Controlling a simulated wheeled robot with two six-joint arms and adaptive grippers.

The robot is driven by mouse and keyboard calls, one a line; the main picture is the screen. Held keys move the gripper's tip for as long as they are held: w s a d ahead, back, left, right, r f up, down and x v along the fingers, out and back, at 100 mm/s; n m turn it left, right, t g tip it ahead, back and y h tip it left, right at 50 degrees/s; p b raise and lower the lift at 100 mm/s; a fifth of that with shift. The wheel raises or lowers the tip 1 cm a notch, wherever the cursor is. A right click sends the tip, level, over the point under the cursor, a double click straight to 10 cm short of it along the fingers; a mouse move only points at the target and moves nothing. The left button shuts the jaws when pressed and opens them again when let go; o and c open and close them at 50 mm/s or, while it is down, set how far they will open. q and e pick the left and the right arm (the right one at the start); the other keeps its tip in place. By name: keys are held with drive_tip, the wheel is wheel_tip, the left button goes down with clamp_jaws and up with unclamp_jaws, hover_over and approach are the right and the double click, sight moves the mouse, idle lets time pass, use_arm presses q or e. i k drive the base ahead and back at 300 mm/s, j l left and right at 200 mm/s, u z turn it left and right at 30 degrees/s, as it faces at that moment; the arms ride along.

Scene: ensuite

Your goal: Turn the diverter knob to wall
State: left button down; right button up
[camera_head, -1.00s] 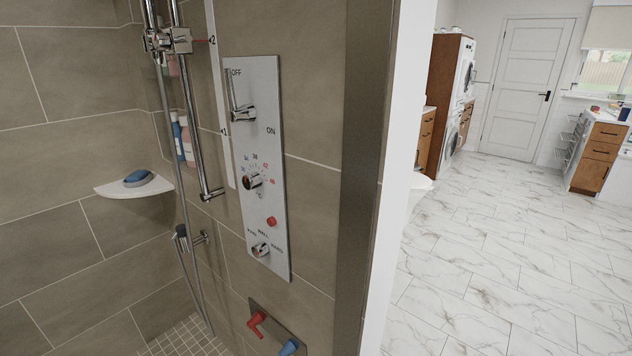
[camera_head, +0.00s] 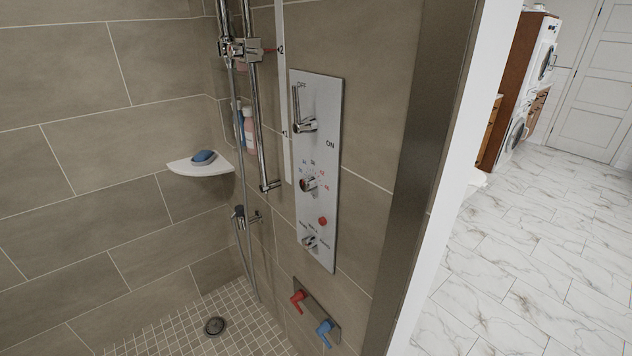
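The diverter knob (camera_head: 310,242) is a small chrome knob low on the grey shower control panel (camera_head: 332,95). Small labels surround it; they are too small to read surely now, and which one the knob points at cannot be told. Above it on the panel are a red button (camera_head: 322,221), a chrome temperature knob (camera_head: 309,184) with a number scale, and a chrome lever (camera_head: 303,122) between OFF and ON. Neither of my grippers is in view.
A plate with a red lever (camera_head: 298,298) and a blue lever (camera_head: 325,331) is below the panel. A shower rail (camera_head: 256,110) and hose stand left of it. A corner shelf (camera_head: 200,168) holds soap. A wall edge (camera_head: 425,170) stands at right, with open marble floor (camera_head: 540,250) beyond.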

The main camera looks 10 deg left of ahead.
sight(309, 242)
drive_tip(key=i+j, duration=0.2)
drive_tip(key=j, duration=0.2)
drive_tip(key=i+j+z, duration=0.1)
drive_tip(key=j+z, duration=0.15)
drive_tip(key=j, duration=0.9)
drive_tip(key=j+z, duration=0.3)
drive_tip(key=j, duration=0.85)
drive_tip(key=k+j+z, duration=0.1)
drive_tip(key=j+z, duration=0.15)
drive_tip(key=j, duration=0.9)
